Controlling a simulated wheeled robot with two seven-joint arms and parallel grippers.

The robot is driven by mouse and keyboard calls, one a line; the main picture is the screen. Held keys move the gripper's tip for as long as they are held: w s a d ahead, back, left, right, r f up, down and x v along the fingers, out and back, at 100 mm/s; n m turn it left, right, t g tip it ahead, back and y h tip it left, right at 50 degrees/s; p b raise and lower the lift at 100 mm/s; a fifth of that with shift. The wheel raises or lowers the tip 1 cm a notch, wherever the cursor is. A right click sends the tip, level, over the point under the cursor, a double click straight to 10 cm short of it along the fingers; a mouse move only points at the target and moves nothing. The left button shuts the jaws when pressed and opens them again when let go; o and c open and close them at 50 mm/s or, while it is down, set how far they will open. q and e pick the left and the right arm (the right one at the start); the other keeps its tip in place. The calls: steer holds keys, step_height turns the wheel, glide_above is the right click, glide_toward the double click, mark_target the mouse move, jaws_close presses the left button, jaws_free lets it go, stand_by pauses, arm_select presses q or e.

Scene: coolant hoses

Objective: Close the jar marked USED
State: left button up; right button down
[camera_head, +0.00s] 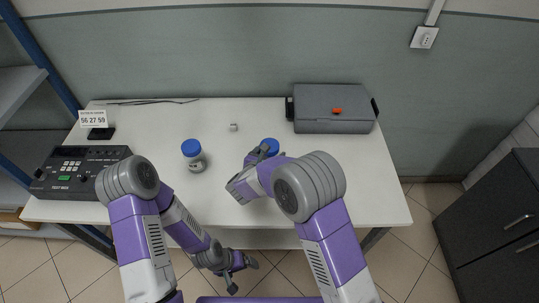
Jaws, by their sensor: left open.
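A clear jar (197,164) with a white label stands left of centre on the white table, and a blue lid (191,147) sits at its top. I cannot tell how tightly the lid sits, and its label is too small to read. A second blue lid or lidded jar (271,146) shows near the table's middle, mostly hidden behind my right arm. My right gripper (258,154) is beside this blue thing; its fingers are partly hidden, and I cannot tell whether it grips it. My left gripper (241,272) is open and empty, low in front of the table's front edge.
A dark test device (75,172) stands at the table's left, with a number display (93,119) behind it. A grey case (333,112) is at the back right. A small white object (233,127) lies at the back. The table's right front is clear.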

steer(key=shift+f, duration=0.15)
jaws_free()
steer(key=p+v, duration=0.2)
steer(key=v, duration=1)
steer(key=shift+a, duration=0.1)
